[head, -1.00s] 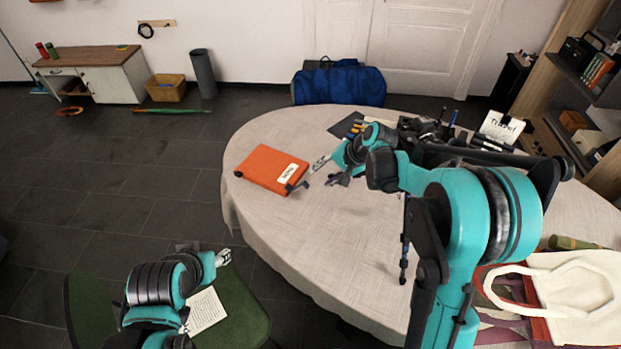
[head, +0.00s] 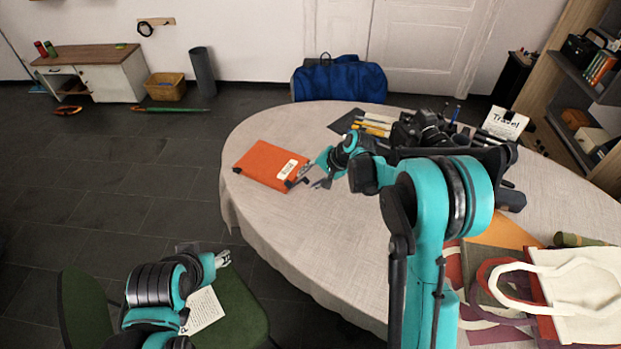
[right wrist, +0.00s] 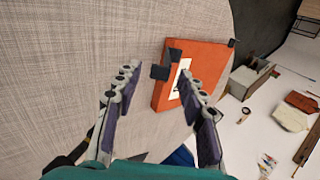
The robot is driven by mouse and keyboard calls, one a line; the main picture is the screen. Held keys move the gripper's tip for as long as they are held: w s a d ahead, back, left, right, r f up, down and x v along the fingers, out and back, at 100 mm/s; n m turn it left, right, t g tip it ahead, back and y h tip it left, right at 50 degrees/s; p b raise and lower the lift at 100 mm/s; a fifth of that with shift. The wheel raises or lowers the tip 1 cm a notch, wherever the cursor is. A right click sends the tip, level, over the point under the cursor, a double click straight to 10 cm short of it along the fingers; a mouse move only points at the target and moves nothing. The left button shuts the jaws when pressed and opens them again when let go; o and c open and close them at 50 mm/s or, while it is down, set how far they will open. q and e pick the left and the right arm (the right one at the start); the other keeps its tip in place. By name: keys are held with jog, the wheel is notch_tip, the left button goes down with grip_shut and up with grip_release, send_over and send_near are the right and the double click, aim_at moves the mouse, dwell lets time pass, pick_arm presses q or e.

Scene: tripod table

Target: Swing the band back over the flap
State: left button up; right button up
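An orange folder-like case (head: 262,163) with a white label (head: 287,168) lies on the left part of the table. It has dark pieces at its left corner and at its near right edge. In the right wrist view the case (right wrist: 205,65) shows a dark strap-like piece (right wrist: 166,65) at its edge, just ahead of my fingers. I cannot tell for sure which piece is the band. My right gripper (head: 315,178) is open and empty at the case's right side; the right wrist view shows its spread fingers (right wrist: 157,75). My left gripper (head: 222,259) is over the green chair, away from the case.
The oval table (head: 290,225) is clear in front of the case. Pens (head: 375,125), a camera (head: 430,130) and a "Travel" card (head: 503,123) stand behind my right arm. Tote bags (head: 580,285) lie at the right. A green chair (head: 240,310) holds a paper (head: 203,312).

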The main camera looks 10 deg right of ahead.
aim_at(299, 181)
jog(key=c, duration=0.6)
jog(key=shift+r, duration=0.1)
jog(key=shift+w+a+r+g+h+p, duration=0.3)
jog(key=shift+a+r+h+p, duration=0.2)
jog(key=shift+p, duration=0.4)
jog(key=shift+w+a+r+g+h+p, duration=0.4)
jog(key=shift+a+h+p, duration=0.15)
jog(key=shift+p, duration=0.2)
jog(key=shift+w+a+r+g+h+p, duration=0.25)
jog(key=shift+a+g+h+p, duration=0.1)
jog(key=shift+h+p, duration=0.15)
jog(key=shift+w+a+r+g+h+p, duration=0.15)
jog(key=shift+w+a+g+h+p, duration=0.1)
jog(key=shift+a+g+h+p, duration=0.15)
jog(key=shift+w+a+r+g+h+p, duration=0.1)
jog(key=shift+w+a+g+h+p, duration=0.5)
jog(key=shift+a+h, duration=0.3)
jog(key=shift+d, duration=0.1)
